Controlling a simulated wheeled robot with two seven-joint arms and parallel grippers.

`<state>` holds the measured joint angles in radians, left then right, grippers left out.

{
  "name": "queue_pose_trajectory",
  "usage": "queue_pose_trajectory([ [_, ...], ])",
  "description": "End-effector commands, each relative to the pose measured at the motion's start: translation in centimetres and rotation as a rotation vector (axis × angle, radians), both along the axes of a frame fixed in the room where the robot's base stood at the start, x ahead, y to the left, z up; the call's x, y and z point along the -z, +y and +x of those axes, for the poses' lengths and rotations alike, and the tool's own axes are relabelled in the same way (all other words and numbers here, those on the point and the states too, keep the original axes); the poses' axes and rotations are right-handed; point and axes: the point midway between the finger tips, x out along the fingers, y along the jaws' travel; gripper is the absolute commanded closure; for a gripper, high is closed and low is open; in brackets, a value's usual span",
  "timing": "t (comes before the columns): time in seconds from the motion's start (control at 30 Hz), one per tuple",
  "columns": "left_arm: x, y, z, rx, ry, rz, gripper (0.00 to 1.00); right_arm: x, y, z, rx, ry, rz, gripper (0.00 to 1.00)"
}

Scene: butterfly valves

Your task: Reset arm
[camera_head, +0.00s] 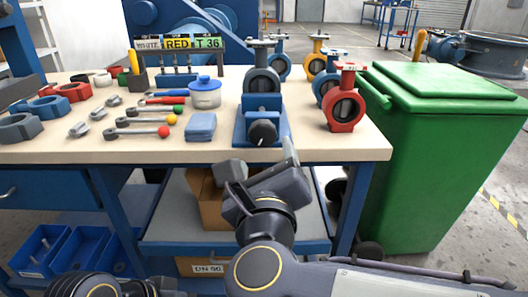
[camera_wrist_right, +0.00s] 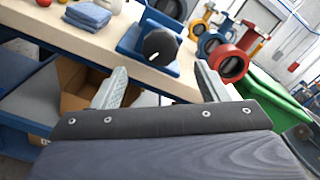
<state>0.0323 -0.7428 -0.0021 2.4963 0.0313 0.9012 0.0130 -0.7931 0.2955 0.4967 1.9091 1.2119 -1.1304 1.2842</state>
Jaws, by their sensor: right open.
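My right gripper (camera_head: 262,170) is in front of the table's front edge, below a blue vise-like fixture (camera_head: 240,128) that holds a grey butterfly valve (camera_head: 262,82). In the right wrist view its two fingers (camera_wrist_right: 160,88) are wide apart with nothing between them. The fixture's dark round knob (camera_wrist_right: 160,47) shows just beyond the fingers, apart from them. A red valve (camera_head: 345,106) stands upright to the right of the fixture. Blue and yellow valves (camera_head: 316,60) stand behind. At the lower left, dark parts of my left arm show, but its gripper does not.
The wooden table (camera_head: 80,150) carries a blue cloth (camera_head: 200,126), a white pot with blue lid (camera_head: 205,95), levers with coloured knobs (camera_head: 150,132), and loose rings at left. A green bin (camera_head: 440,150) stands close at right. A cardboard box (camera_head: 208,205) sits on the shelf below.

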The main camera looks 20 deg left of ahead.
Motion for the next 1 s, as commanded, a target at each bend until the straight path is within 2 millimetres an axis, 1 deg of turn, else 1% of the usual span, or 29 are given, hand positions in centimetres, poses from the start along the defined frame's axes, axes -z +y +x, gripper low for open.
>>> queue_pose_trajectory([
  [0.17,0.0,0.0,0.0,0.000,0.000,0.000,0.64,0.0,0.0,0.0,-0.001,-0.001,-0.001,0.32],
  [0.27,-0.1,0.0,0.0,0.000,0.000,0.000,0.64,-0.5,-0.7,0.6,-0.013,-0.026,-0.030,0.32],
  [0.37,-0.4,0.0,0.0,0.000,0.000,0.000,0.64,-1.8,-2.6,1.8,-0.061,-0.104,-0.146,0.32],
  [0.47,-0.8,0.0,0.0,0.000,0.000,0.000,0.64,-2.5,-6.1,2.9,-0.135,-0.223,-0.380,0.32],
  [0.5,-0.9,0.0,0.0,0.000,0.000,0.000,0.64,-2.3,-7.8,3.0,-0.168,-0.268,-0.504,0.32],
  [0.53,-1.1,0.0,0.0,0.000,0.000,0.000,0.64,-1.8,-9.1,3.0,-0.196,-0.296,-0.605,0.32],
  [0.57,-1.2,0.0,0.0,0.000,0.000,0.000,0.64,-1.2,-10.4,2.9,-0.225,-0.319,-0.706,0.32],
  [0.6,-1.3,0.0,0.0,0.000,0.000,0.000,0.64,0.0,-12.3,2.6,-0.265,-0.340,-0.842,0.32],
  [0.67,-1.6,0.0,0.0,0.000,0.000,0.000,0.64,2.4,-15.2,1.7,-0.335,-0.353,-1.047,0.32],
  [0.7,-1.7,0.0,0.0,0.000,0.000,0.000,0.64,4.3,-17.1,0.8,-0.389,-0.348,-1.178,0.32],
  [0.77,-1.9,0.0,0.0,0.000,0.000,0.000,0.64,7.3,-19.9,-0.8,-0.479,-0.329,-1.353,0.32],
  [0.8,-2.0,0.0,0.0,0.000,0.000,0.000,0.64,9.1,-21.5,-2.0,-0.538,-0.311,-1.446,0.32],
  [0.9,-2.2,0.0,0.0,0.000,0.000,0.000,0.64,12.9,-24.7,-4.8,-0.678,-0.260,-1.613,0.32],
  [1.0,-2.4,0.0,0.0,0.000,0.000,0.000,0.64,15.9,-27.2,-7.6,-0.803,-0.209,-1.720,0.32],
])
